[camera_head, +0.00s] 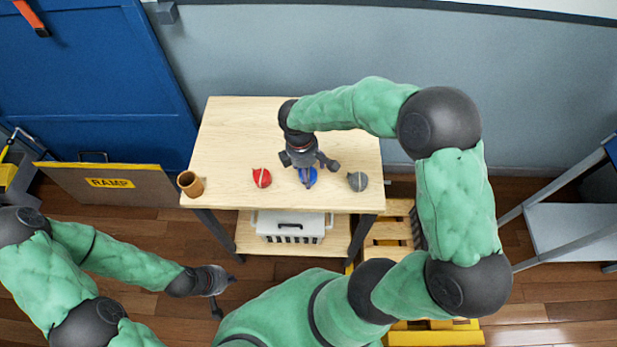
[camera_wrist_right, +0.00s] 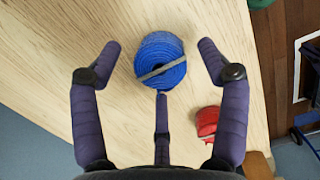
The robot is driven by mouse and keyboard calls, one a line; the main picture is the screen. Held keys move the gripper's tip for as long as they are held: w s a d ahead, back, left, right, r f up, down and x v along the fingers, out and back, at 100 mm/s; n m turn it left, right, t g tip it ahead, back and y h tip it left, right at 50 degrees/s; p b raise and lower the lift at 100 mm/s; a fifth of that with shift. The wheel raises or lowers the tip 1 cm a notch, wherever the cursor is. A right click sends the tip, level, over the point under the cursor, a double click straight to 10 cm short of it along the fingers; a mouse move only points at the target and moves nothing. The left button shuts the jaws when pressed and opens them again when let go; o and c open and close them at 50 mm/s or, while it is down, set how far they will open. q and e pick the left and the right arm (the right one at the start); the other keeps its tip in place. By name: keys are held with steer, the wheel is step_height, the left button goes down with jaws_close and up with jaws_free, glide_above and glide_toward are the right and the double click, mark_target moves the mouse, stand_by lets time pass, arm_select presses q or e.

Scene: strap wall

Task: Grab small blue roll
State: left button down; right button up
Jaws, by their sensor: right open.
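The small blue roll (camera_head: 309,177) sits on the wooden table near its front edge, between a red roll (camera_head: 262,178) and a grey roll (camera_head: 357,181). My right gripper (camera_head: 310,167) is above the blue roll and partly hides it. In the right wrist view the blue roll (camera_wrist_right: 160,50), with a grey band across it, lies between the spread fingers, which look apart from it. The right gripper is open and empty. My left gripper (camera_head: 225,294) is low at the left, away from the table, with its fingers spread and nothing visible in it.
The table (camera_head: 235,130) has a brown cup (camera_head: 190,184) at its front left corner. A white crate (camera_head: 290,225) stands on the shelf below. The red roll (camera_wrist_right: 207,121) is close to the right finger in the wrist view. The table's back left is clear.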

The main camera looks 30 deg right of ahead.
steer(key=shift+d+f, duration=0.1)
steer(key=shift+f, duration=0.85)
steer(key=shift+s, duration=0.1)
steer(key=c, duration=1.1)
steer(key=shift+c, duration=0.2)
